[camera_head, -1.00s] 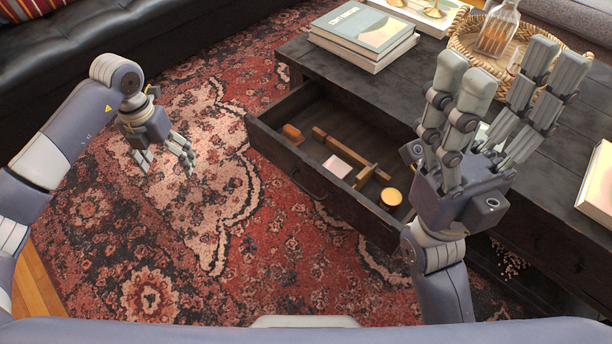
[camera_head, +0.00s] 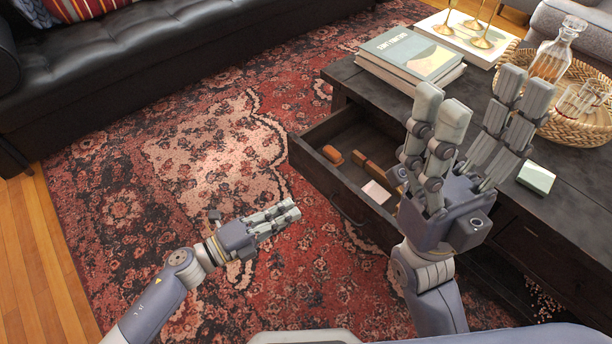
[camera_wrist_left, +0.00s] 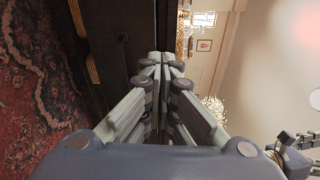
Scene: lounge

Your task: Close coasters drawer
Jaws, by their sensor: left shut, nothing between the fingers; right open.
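The coasters drawer (camera_head: 318,170) stands open out of the dark wooden coffee table (camera_head: 385,100). Inside it lie a small orange-brown item (camera_head: 333,155), a wooden piece (camera_head: 378,172) and a pale square (camera_head: 376,192). My left gripper (camera_head: 290,212) is shut and empty, left of the drawer front and apart from it in the head view. In the left wrist view its fingers (camera_wrist_left: 163,62) are together, pointing at a dark surface. My right gripper (camera_head: 468,105) is open, fingers up, in front of the table, and hides the drawer's right part.
On the table stand stacked books (camera_head: 410,55), a woven tray (camera_head: 535,128) with a glass decanter (camera_head: 560,50), and a small pale-topped box (camera_head: 536,178). A black sofa (camera_head: 150,60) is at the back left. The patterned rug (camera_head: 210,150) left of the drawer is clear.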

